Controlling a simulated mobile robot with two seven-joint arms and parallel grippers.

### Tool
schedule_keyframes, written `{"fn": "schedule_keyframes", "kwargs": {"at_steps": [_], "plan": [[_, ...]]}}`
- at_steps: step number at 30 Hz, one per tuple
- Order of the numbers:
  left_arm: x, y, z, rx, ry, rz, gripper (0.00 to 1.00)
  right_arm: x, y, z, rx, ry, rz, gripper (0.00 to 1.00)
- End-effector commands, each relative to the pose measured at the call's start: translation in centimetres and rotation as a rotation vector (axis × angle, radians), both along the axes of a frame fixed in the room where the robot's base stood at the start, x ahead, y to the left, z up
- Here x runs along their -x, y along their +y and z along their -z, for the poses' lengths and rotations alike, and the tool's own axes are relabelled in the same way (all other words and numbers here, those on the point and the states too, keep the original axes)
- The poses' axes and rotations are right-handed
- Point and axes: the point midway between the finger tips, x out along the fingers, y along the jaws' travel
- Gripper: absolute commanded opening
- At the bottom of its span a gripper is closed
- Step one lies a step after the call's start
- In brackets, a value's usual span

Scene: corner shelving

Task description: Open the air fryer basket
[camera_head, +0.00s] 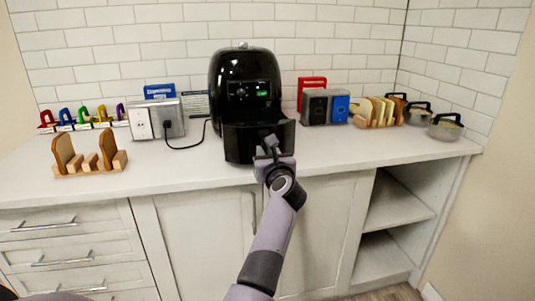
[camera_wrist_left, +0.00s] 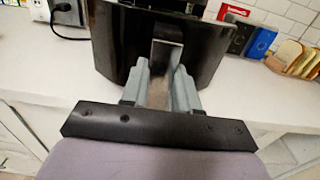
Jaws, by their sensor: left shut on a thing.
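The black air fryer (camera_head: 245,85) stands upright on the counter against the tiled wall, with a small green display lit on its front. Its basket (camera_head: 240,143) is at the bottom front and appears to jut out from the body. My left gripper (camera_head: 270,150) is in front of the basket. In the left wrist view the gripper (camera_wrist_left: 160,82) has its two fingers on either side of the basket handle (camera_wrist_left: 167,52), shut on it. The basket's dark front (camera_wrist_left: 118,45) fills the area behind the handle. The basket's inside is hidden. My right gripper is not in view.
The white counter (camera_head: 180,175) is clear in front of the fryer. A wooden rack with bread (camera_head: 90,155) and a socket box (camera_head: 155,118) with a black cord stand left. A switch box (camera_head: 325,105), bread slices (camera_head: 375,110) and pots (camera_head: 445,125) stand right.

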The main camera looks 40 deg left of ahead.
Motion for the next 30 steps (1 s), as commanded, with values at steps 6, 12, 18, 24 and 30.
{"fn": "schedule_keyframes", "kwargs": {"at_steps": [6, 12, 18, 24, 30], "plan": [[0.0, -0.01, 0.01, 0.0, 0.0, 0.0, 0.0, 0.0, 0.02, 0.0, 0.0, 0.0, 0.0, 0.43], [-0.01, -0.01, 0.0, 0.0, 0.0, 0.0, 0.49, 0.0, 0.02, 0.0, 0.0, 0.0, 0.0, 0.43], [0.0, 0.0, -0.01, 0.0, 0.0, 0.0, 0.55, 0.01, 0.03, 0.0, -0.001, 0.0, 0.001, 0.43], [-0.01, -0.05, 0.0, 0.0, 0.0, 0.0, 0.55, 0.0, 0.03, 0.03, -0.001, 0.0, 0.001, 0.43], [-0.06, -0.36, 0.04, 0.001, -0.001, 0.0, 0.55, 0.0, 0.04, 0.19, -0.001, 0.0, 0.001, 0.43]]}}
